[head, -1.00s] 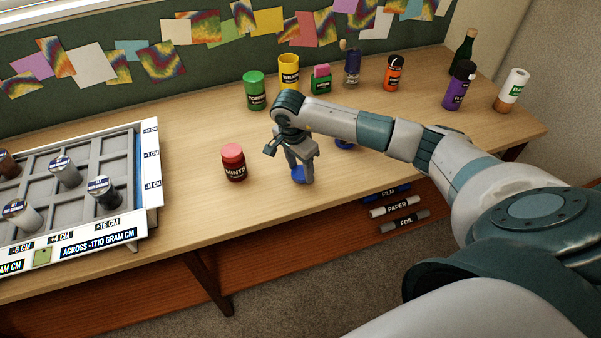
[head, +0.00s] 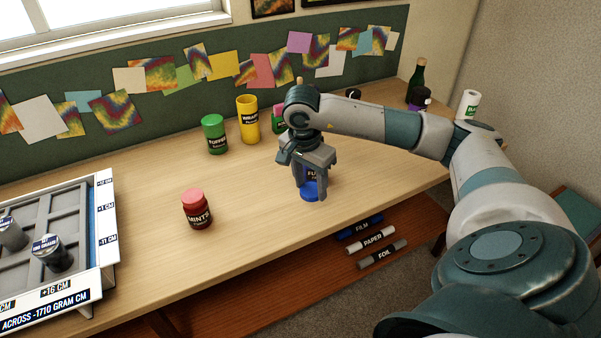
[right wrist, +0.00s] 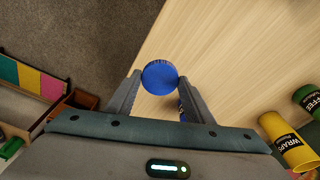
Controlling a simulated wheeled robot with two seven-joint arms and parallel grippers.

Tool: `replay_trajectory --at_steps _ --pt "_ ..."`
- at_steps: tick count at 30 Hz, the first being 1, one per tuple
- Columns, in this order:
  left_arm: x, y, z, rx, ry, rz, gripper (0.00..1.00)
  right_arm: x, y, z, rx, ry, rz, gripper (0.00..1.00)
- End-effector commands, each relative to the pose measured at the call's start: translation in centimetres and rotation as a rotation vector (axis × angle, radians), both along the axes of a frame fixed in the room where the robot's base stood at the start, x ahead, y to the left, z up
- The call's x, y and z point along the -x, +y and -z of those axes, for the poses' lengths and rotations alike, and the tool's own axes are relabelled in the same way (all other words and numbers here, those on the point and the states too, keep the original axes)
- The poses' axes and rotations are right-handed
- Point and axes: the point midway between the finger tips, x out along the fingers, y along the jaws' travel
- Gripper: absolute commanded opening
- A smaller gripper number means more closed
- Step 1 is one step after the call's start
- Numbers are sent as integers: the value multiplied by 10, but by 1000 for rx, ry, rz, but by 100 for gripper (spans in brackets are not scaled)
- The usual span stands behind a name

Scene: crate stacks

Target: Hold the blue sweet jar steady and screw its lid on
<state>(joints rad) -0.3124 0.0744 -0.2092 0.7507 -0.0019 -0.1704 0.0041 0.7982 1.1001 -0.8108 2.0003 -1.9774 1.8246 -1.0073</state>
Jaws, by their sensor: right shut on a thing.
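My right gripper (head: 313,188) is shut on a round blue lid (head: 309,193), which also shows between the fingertips in the right wrist view (right wrist: 160,77). The blue sweet jar (head: 312,173) is upright on the table, right behind the lid in the head view and partly hidden by the fingers. In the right wrist view a strip of blue (right wrist: 182,106) shows beside the right finger, apart from the lid; it looks like the jar. I cannot tell the exact height of the lid over the table. My left gripper is not in view.
A red mints jar (head: 197,210) stands left of the gripper. Green (head: 214,134) and yellow (head: 247,120) jars stand behind. A white-framed tray (head: 108,225) with weights is at the left. The table between the red jar and the gripper is clear.

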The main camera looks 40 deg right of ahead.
Motion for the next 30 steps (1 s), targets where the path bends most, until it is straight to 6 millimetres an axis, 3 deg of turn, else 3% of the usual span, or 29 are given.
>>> replay_trajectory --at_steps 20,26,30 --pt "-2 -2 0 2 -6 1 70 1 1 -2 -1 0 -10 27" --pt "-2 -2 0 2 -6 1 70 -6 27 -9 -3 -5 -128 27" --pt "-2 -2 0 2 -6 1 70 -13 67 -22 -2 -8 -323 27"
